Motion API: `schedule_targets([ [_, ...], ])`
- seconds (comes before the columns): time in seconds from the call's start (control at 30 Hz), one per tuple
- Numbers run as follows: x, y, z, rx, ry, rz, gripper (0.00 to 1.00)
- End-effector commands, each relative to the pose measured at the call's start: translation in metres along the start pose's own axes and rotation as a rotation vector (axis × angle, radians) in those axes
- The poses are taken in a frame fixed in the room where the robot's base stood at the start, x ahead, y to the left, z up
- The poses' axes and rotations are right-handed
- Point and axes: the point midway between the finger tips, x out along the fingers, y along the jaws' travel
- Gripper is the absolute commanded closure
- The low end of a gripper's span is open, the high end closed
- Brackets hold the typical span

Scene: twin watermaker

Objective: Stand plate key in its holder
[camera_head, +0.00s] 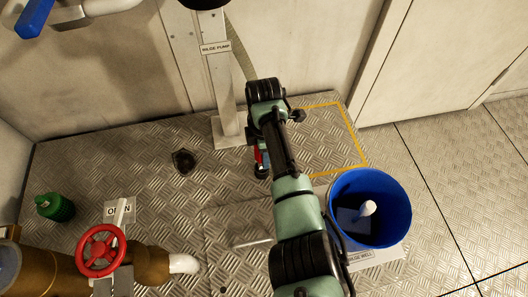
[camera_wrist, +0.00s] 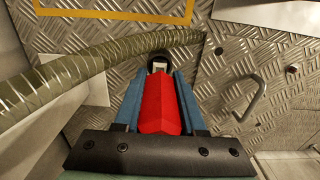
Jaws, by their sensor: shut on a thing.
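My gripper (camera_head: 262,162) points down at the floor plates near the foot of the bilge pump post. In the wrist view its blue fingers (camera_wrist: 160,80) are shut on a red object (camera_wrist: 158,105), which I take to be the plate key. A pale end with a dark ring shows beyond the red part, between the fingertips. In the head view only a small bit of red shows beside the gripper; my arm hides the rest. I cannot tell whether the key touches the floor. I cannot make out the holder for certain; a dark angular fitting (camera_head: 184,162) sits on the floor to the left.
A blue bucket (camera_head: 345,225) with a white item inside stands right of my arm. The bilge pump post (camera_head: 226,115) and a ribbed hose (camera_wrist: 65,83) are close to the gripper. A bar handle (camera_wrist: 250,98) rises from the floor. A red valve wheel (camera_head: 100,250) is at lower left.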

Motion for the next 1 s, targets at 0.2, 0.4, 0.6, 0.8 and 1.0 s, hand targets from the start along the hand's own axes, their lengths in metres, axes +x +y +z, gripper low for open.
schedule_targets([
  [0.2, 0.006, 0.0, 0.0, 0.0, 0.0, 0.0, 1.0],
  [0.4, 0.008, 0.0, 0.0, 0.0, 0.0, 0.0, 0.46],
  [0.6, 0.008, 0.0, 0.0, 0.0, 0.0, 0.0, 0.25],
  [0.8, 0.007, 0.0, 0.0, 0.0, 0.0, -0.001, 0.25],
  [1.0, -0.015, 0.0, 0.0, -0.001, 0.0, 0.001, 0.25],
])
